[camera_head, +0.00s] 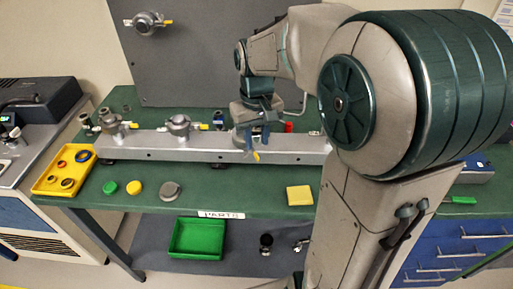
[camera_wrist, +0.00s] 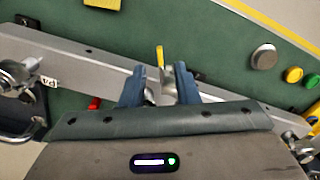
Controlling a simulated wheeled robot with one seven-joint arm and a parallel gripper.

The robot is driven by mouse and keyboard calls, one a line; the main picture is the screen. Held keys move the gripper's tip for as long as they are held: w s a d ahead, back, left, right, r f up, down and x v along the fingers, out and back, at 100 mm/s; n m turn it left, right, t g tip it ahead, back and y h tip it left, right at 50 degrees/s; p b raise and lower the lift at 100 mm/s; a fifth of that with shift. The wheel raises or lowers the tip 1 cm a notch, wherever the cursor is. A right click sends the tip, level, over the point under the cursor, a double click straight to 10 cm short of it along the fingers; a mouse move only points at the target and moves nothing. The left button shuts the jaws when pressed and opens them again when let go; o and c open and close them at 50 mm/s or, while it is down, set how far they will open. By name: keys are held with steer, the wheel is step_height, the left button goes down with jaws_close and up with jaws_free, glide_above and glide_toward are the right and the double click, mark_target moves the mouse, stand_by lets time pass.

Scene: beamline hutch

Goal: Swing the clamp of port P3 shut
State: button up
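The clamp of port P3 is mostly hidden under my gripper on the grey rail (camera_head: 210,147). Its yellow lever (camera_head: 256,156) sticks out over the rail's front face. In the wrist view the yellow lever (camera_wrist: 160,56) points up, with a bit of bare metal below it, between my fingers. My gripper (camera_head: 255,142) is low over the port. In the wrist view my gripper (camera_wrist: 160,80) has its two blue fingers apart, one on each side of the lever's line. I cannot tell whether they touch the clamp. How far the clamp stands open is hidden.
Another clamped port (camera_head: 178,124) stands left along the rail. A port labelled P4 (camera_wrist: 48,82) is in the wrist view. A red part (camera_head: 288,127) is behind the rail. A yellow block (camera_head: 299,195), grey disc (camera_head: 170,191) and yellow tray (camera_head: 66,170) lie on the green bench.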

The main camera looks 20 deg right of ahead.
mark_target(256, 154)
steer(key=shift+f, duration=2.3)
steer(key=shift+c, duration=0.3)
jaws_close()
